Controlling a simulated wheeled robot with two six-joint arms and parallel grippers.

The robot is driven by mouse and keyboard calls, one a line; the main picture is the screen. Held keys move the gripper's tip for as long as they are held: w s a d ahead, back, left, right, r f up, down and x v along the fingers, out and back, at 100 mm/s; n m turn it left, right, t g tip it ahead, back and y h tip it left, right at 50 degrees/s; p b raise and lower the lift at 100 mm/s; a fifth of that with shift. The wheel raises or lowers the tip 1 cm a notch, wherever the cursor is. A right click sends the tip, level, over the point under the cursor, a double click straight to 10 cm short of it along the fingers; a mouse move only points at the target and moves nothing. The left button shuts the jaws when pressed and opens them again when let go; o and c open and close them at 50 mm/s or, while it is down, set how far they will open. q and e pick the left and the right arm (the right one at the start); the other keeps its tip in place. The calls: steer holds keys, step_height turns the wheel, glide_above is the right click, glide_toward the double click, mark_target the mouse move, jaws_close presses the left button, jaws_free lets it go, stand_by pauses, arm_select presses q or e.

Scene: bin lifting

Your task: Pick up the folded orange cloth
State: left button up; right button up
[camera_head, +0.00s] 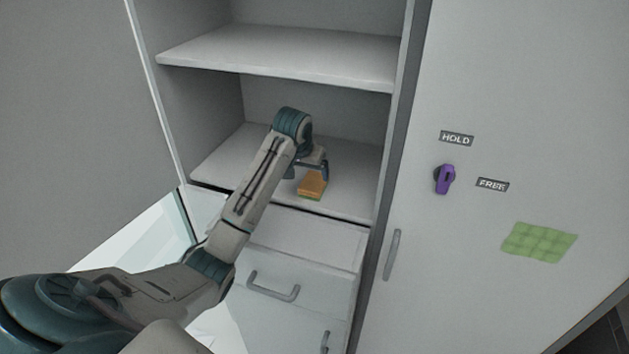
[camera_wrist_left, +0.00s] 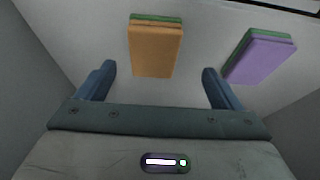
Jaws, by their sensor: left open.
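The folded orange cloth (camera_head: 312,184) lies on the lower cabinet shelf, near its front edge. In the left wrist view the orange cloth (camera_wrist_left: 155,52) looks like a flat block with a green layer along its far side. My left gripper (camera_head: 309,168) is at the cloth in the head view. In the left wrist view the two blue fingers of the left gripper (camera_wrist_left: 158,74) are spread apart and empty. The cloth lies ahead, roughly centred between them, with its near end close to the fingertip line. Contact cannot be told. My right gripper is not in view.
A purple block with a green layer (camera_wrist_left: 260,56) lies to the right of the cloth in the left wrist view. An upper shelf (camera_head: 285,58) is above the arm. Drawers (camera_head: 290,275) are below. A door with a purple knob (camera_head: 444,179) and a green pad (camera_head: 539,242) stands right.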

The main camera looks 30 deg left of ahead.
mark_target(313, 183)
arm_select(q)
steer(key=shift+w+f, duration=0.35)
steer(key=shift+f, duration=0.3)
steer(key=p+x, duration=0.2)
steer(key=x, duration=0.1)
steer(key=p+x, duration=0.1)
steer(key=shift+w+d+f, duration=0.1)
steer(key=shift+w+d, duration=0.1)
steer(key=shift+d, duration=0.15)
steer(key=shift+a+f, duration=0.1)
steer(key=shift+f, duration=0.35)
steer(key=shift+w+f, duration=0.1)
steer(key=shift+w, duration=0.05)
steer(key=c, duration=1.1)
